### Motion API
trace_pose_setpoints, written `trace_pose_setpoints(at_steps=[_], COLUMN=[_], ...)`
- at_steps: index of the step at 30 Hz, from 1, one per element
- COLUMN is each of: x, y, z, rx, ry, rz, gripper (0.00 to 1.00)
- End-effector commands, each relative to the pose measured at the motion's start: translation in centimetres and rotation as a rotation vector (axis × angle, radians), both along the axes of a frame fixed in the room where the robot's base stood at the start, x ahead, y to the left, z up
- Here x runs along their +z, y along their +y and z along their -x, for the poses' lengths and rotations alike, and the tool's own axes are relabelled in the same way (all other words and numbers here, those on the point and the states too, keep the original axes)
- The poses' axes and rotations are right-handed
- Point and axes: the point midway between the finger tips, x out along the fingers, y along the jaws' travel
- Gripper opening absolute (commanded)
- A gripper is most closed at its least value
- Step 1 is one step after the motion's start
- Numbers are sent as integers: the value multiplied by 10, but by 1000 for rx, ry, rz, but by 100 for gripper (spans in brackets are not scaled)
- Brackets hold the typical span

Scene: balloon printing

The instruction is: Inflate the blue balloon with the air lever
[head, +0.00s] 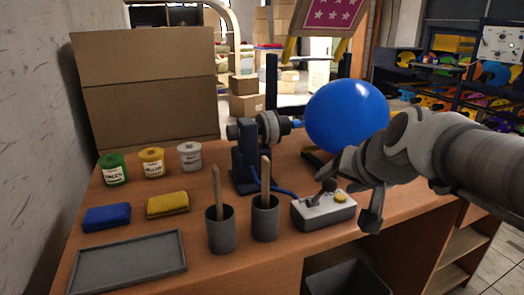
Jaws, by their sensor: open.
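The blue balloon (346,115) is large and round. It sits at the nozzle of a dark air pump (249,160) toward the back of the table. A grey control box (323,210) stands near the table's front edge, with a black-knobbed lever (327,188) and a yellow button (341,197) on top. A blue hose runs from the pump toward the box. My gripper (352,192) is open, just right of the lever and beside the box. One finger hangs down at the box's right side; the other is partly hidden, and I cannot tell whether either touches the lever.
Two grey cups (221,236) with wooden sticks stand left of the box. A grey tray (120,268), a blue sponge (107,217), a yellow sponge (168,205) and three paint jars (152,163) occupy the left side. A dark bin (346,280) is below the front edge.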

Motion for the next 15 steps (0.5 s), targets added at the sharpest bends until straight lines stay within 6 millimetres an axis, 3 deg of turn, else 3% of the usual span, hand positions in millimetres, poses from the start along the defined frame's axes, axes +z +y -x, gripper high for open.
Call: trace_pose_setpoints(at_steps=[1, 6, 15], x=[12, 36, 63], y=[-1, -4, -7], z=[9, 36, 68], rx=[-1, -3, -1], ry=[-4, -4, -1], rz=[1, 0, -1], gripper=[68, 68, 68])
